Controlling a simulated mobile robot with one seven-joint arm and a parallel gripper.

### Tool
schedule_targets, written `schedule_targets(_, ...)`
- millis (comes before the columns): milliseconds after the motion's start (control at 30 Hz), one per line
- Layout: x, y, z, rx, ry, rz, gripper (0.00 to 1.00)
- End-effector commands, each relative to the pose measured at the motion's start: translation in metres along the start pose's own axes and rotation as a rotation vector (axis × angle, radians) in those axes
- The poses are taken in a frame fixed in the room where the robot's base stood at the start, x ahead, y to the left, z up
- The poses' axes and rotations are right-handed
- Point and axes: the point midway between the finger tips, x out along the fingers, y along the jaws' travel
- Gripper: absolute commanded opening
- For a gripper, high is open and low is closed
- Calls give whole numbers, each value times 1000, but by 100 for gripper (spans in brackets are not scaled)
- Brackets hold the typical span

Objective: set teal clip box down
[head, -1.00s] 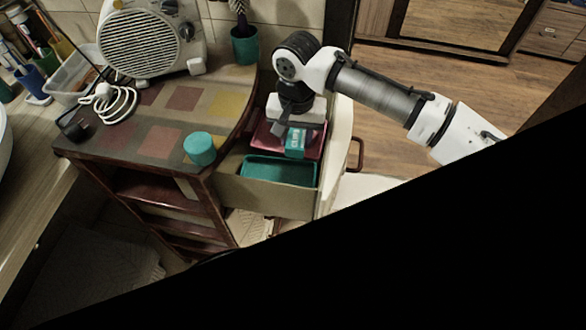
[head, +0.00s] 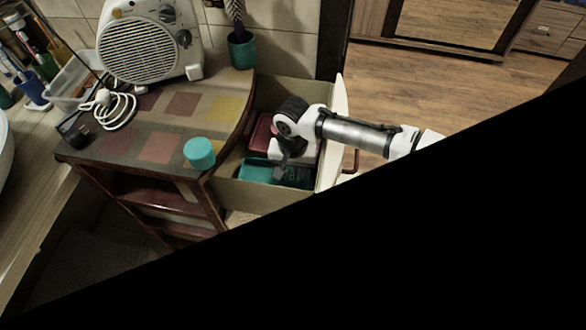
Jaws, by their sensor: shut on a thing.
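My gripper (head: 282,172) is low inside the open drawer, over the teal tray (head: 252,172) at the drawer's near side. It is shut on the teal clip box. The box is mostly hidden by my gripper and hard to tell from the tray, which has the same colour. I cannot tell whether the box touches the tray's floor.
A dark red tray (head: 261,137) lies behind the teal one in the drawer (head: 262,197). A teal round container (head: 199,152) stands on the cabinet top (head: 120,150), near its edge. A heater (head: 140,48), a white cord (head: 113,106) and a teal cup (head: 242,50) stand farther back.

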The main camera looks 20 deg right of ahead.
Motion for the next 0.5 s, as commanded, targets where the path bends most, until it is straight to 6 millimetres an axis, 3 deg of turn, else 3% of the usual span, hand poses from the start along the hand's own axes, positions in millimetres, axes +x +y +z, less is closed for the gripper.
schedule_targets(167, 4, 0, 0, 0, 0, -1, 15)
schedule_targets(200, 3, 0, 0, 0, 0, 0, 41)
schedule_targets(333, 3, 0, 0, 0, 0, 0, 58)
schedule_targets(500, 2, 0, 0, 0, 0, 0, 59)
